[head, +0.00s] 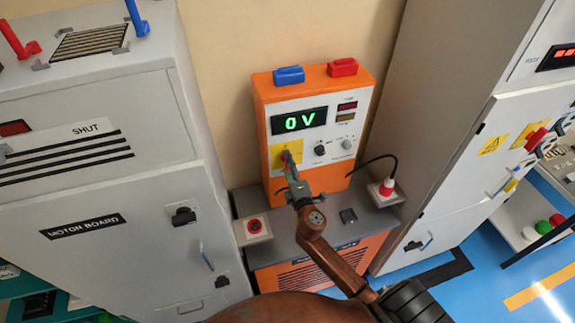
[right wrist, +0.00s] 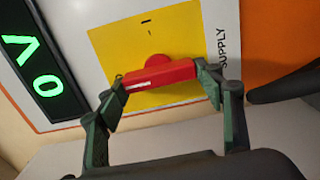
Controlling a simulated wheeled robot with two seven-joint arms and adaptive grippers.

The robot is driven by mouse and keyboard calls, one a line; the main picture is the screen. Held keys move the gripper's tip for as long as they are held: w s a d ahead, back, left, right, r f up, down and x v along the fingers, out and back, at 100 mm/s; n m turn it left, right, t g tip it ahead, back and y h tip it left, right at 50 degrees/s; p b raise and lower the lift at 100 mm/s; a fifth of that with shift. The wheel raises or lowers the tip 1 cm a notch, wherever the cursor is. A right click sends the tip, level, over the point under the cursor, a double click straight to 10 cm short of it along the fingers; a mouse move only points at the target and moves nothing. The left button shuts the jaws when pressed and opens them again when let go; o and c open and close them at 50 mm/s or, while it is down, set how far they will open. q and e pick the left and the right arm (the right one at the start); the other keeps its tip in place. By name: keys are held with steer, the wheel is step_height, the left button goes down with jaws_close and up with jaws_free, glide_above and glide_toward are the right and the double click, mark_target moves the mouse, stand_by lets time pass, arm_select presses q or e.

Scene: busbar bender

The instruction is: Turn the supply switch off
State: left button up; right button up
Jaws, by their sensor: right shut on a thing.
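The supply switch is a red bar handle (right wrist: 160,74) on a yellow plate (right wrist: 178,32), with the word SUPPLY beside the plate in the right wrist view. The yellow plate also shows in the head view (head: 307,147), at the lower left of the orange cabinet's front panel. My right gripper (right wrist: 161,92) is shut on the handle, one finger at each end of it. In the head view the gripper (head: 288,168) covers most of the switch. A display (head: 299,121) above the switch reads 0 V in green. My left gripper is out of view.
The orange cabinet (head: 262,105) carries blue (head: 289,75) and red (head: 342,67) connectors on top. A red-button box (head: 254,227) sits at the lower left.

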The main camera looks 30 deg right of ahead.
steer(key=o, duration=1.2)
steer(key=shift+c, duration=0.2)
steer(key=v, duration=1.2)
